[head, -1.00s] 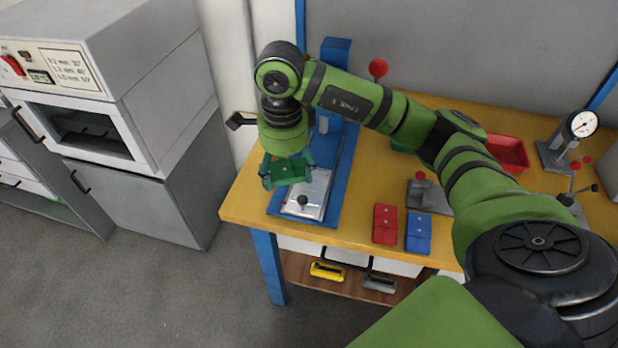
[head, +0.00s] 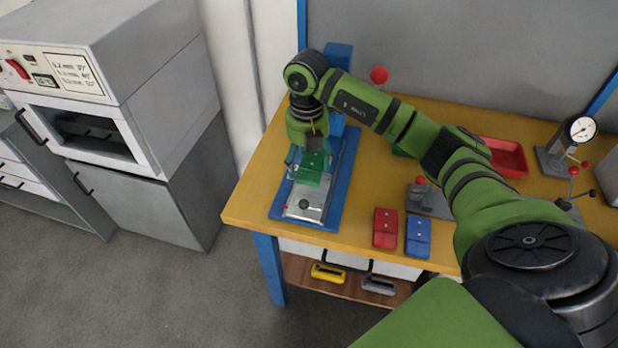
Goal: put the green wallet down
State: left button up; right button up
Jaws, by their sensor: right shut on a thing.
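The green wallet (head: 309,174) is in my right gripper (head: 308,163), over the back part of the metal plate on the blue press base at the left of the bench. The gripper is shut on the wallet and points down. I cannot tell whether the wallet touches the plate. A red wallet (head: 385,228) and a blue wallet (head: 418,236) lie side by side on the yellow bench (head: 255,200), to the right of the press. My left gripper is not in view.
The blue press (head: 344,168) has a red ball knob (head: 379,75). A grey toggle fixture (head: 427,199), a red tray (head: 504,156) and a dial gauge (head: 581,129) stand further right. A grey oven (head: 90,130) is at the left. Yellow and grey tools lie on the shelf below.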

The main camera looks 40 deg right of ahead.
aim_at(307, 189)
notch_tip(307, 189, down, 6)
jog(key=shift+f+p, duration=0.15)
jog(key=shift+p, duration=0.45)
jog(key=shift+f, duration=0.35)
jog(key=shift+f, duration=0.1)
jog(key=shift+f, duration=0.15)
jog(key=o, duration=1.1)
jog(key=shift+o, duration=0.2)
